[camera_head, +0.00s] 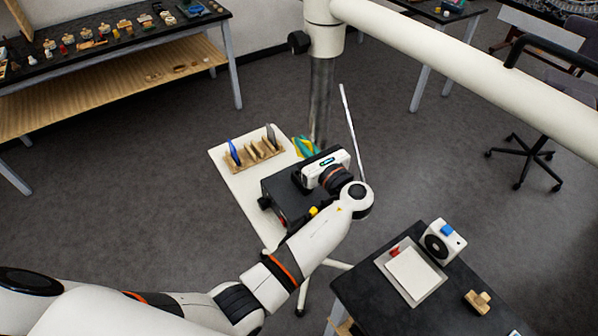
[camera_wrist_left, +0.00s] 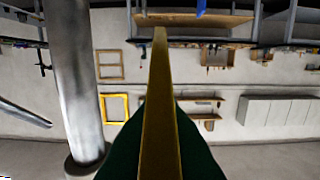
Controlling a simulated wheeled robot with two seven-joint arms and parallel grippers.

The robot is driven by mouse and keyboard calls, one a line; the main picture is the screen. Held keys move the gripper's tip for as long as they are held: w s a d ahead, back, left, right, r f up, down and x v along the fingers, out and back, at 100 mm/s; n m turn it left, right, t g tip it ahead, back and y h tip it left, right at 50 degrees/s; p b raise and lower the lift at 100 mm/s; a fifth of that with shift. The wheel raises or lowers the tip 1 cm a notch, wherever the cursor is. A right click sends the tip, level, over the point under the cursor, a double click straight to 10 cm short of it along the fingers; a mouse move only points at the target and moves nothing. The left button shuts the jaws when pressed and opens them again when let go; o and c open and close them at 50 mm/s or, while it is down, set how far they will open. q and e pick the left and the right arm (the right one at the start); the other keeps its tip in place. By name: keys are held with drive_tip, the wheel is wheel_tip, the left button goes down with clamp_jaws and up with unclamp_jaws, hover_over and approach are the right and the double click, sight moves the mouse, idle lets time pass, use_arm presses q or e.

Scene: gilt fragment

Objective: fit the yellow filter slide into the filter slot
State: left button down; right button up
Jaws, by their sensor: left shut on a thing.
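My left gripper (camera_head: 304,147) reaches over the white table from the front right. Its green fingers are shut on the yellow filter slide, which shows only as a small yellow patch between them. In the left wrist view the yellow slide (camera_wrist_left: 160,110) stands nearly edge-on between the green fingers, pointing up and away. A black box (camera_head: 273,186) stands on the table, partly hidden under my left wrist. I cannot make out the filter slot. The held slide looks apart from the wooden rack. My right gripper is not in view.
The wooden rack (camera_head: 262,159) holds a blue slide (camera_head: 234,152) and a grey slide (camera_head: 271,135) on the white table (camera_head: 224,172). A metal pole (camera_head: 321,100) carrying a white boom (camera_head: 450,55) stands close behind. A black table (camera_head: 375,303) is at front right.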

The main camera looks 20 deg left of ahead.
sight(300, 156)
use_arm(q)
wheel_tip(300, 156, down, 4)
drive_tip(key=b, duration=0.3)
drive_tip(key=shift+f+b, duration=0.25)
drive_tip(key=shift+b, duration=0.15)
drive_tip(key=shift+f+b, duration=0.5)
wheel_tip(300, 156, down, 4)
drive_tip(key=b, duration=0.4)
drive_tip(key=shift+d, duration=0.1)
drive_tip(key=c, duration=1.6)
unclamp_jaws()
